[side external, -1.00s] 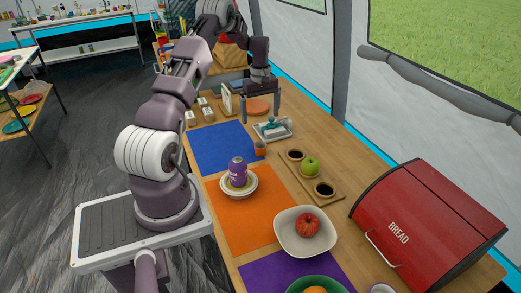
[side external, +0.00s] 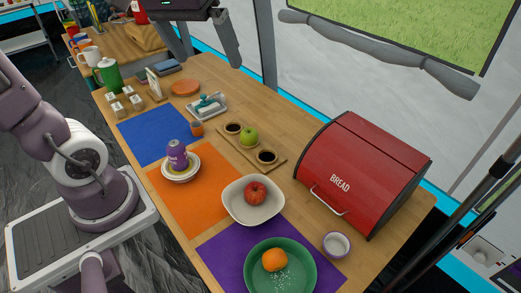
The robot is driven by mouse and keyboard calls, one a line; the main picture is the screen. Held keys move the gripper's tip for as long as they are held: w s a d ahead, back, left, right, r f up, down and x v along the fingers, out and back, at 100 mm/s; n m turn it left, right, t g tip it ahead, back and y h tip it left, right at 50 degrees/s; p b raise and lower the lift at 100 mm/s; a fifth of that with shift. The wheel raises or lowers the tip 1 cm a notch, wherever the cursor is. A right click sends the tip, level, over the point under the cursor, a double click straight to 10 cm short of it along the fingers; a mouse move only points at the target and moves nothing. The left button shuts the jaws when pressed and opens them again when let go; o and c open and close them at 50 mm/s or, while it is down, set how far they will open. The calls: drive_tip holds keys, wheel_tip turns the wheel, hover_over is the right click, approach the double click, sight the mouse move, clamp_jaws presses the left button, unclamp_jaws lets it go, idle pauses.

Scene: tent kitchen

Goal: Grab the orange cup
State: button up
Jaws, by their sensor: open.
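The small orange cup (side external: 197,129) stands upright at the right edge of the blue mat (side external: 150,132), beside the wooden board. My gripper (side external: 211,63) is open and empty at the top of the side view, its fingers pointing down. It appears high above the table and apart from the cup. The upper part of my gripper and most of my arm are cut off by the frame.
A white dish with a teal-handled item (side external: 207,105) stands behind the cup. A board (side external: 278,165) with a green apple and dark-filled cups is to its right. A purple can (side external: 177,155) stands in a white bowl in front. A red bread box (side external: 355,175) is far right.

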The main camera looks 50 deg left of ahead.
drive_tip(key=s+d+f+m+t, duration=0.1)
drive_tip(key=s+d+m, duration=0.3)
drive_tip(key=s, duration=0.4)
drive_tip(key=shift+s+d+f, duration=0.4)
drive_tip(key=shift+d+f, duration=0.15)
drive_tip(key=shift+d, duration=0.2)
drive_tip(key=s, duration=0.1)
drive_tip(key=s+d+f+m, duration=0.1)
drive_tip(key=shift+s+f+t+h, duration=0.25)
drive_tip(key=shift+s+t+h, duration=0.05)
drive_tip(key=c, duration=0.4)
drive_tip(key=shift+m, duration=0.3)
drive_tip(key=shift+c, duration=1.3)
